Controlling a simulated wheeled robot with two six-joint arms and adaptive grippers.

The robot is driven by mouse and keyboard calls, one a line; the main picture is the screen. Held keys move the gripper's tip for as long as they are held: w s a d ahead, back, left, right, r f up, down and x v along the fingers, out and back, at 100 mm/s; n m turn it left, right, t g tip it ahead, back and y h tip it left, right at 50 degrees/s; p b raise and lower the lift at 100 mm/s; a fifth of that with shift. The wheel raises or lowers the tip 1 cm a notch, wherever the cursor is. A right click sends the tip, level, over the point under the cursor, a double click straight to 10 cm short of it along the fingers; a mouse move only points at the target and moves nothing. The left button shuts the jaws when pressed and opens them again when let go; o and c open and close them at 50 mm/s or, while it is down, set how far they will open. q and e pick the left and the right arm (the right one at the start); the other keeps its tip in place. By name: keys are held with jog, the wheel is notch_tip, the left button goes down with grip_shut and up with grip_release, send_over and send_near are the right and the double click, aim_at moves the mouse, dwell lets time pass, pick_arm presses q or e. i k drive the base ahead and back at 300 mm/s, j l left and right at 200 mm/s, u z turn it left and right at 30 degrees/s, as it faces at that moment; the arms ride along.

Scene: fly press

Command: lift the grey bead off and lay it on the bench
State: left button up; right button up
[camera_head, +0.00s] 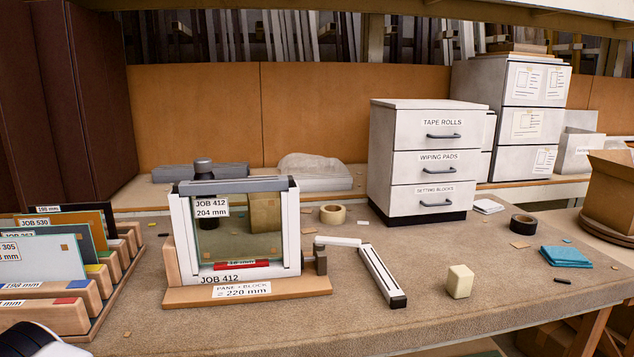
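The grey bead (233,185) lies across the top of the white press frame (290,228), spanning both uprights. A clear glass pane (235,245) labelled "JOB 412, 204 mm" stands upright in the frame below the bead. A red block (241,265) marked in mm shows at the pane's foot. The frame stands on a wooden base (180,296) reading "PANE + BLOCK = 220 mm". The bench (340,325) is bare in front. Part of my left arm shows at the lower left corner, its fingers out of view. My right gripper is not in view.
A cream block (460,281), tape rolls (333,214) and a blue cloth (565,257) lie rightward. A pane rack (105,295) stands left. The bench's front middle is free.

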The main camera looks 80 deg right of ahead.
aim_at(219, 186)
jog(key=z, duration=2.1)
